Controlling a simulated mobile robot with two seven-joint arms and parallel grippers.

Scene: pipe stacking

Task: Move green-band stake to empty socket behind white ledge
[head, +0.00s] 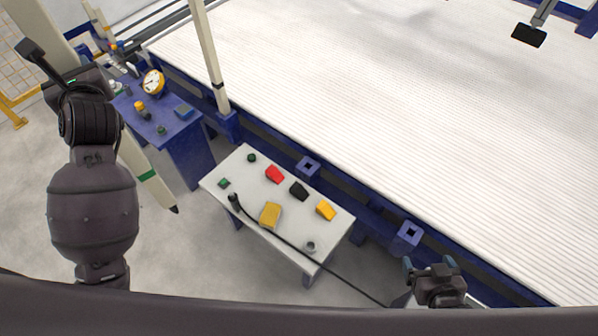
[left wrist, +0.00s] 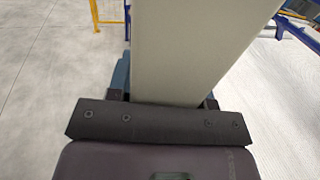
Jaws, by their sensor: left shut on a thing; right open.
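The green-band stake (head: 147,178) is a long pale beam with a green band and dark pointed tip, slanting at the left of the head view. My left gripper (left wrist: 165,88) is shut on the stake (left wrist: 200,45), which fills the middle of the left wrist view. My left arm hides this grip in the head view. The white ledge (head: 243,219) is a low white table. Behind it, a blue socket with an empty square hole (head: 308,167) sits on the blue frame. My right gripper (head: 435,279) is open and empty at the lower right.
Another empty socket (head: 408,236) is further right. A pale post (head: 210,60) stands in a socket at the left. A blue table (head: 185,148) with a gauge is behind the stake. The ledge bears coloured blocks, knobs and a black cable (head: 295,247). A ribbed white bed (head: 400,110) lies beyond.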

